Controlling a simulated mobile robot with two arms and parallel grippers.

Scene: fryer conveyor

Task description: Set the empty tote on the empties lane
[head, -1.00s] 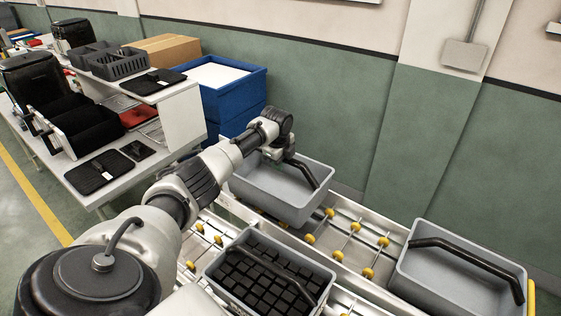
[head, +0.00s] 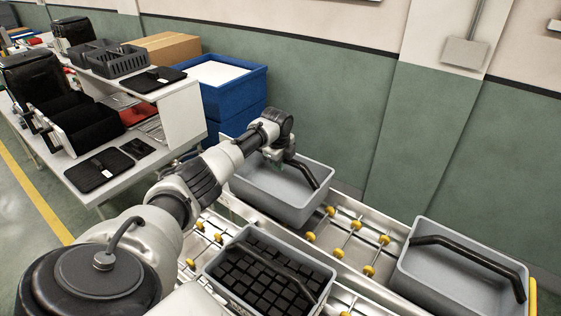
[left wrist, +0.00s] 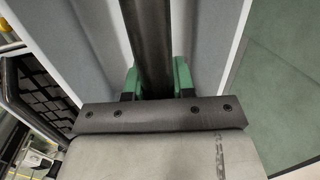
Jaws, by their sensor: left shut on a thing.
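An empty grey tote (head: 300,213) with a dark bar handle (head: 303,175) is at the back lane (head: 345,222), near the wall. My left gripper (head: 279,164) is at the left end of that handle. In the left wrist view, the green fingertips (left wrist: 157,78) sit on both sides of the dark handle (left wrist: 148,40), shut on it. The tote looks about level; whether its base touches the lane is hidden. My right gripper is not in view.
A second empty grey tote (head: 415,285) stands farther right on the back lane. A tote full of dark blocks (head: 322,278) is on the front lane. Bare rollers (head: 340,228) lie between the two empty totes. Blue crates (head: 257,85) and a worktable (head: 75,180) stand at left.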

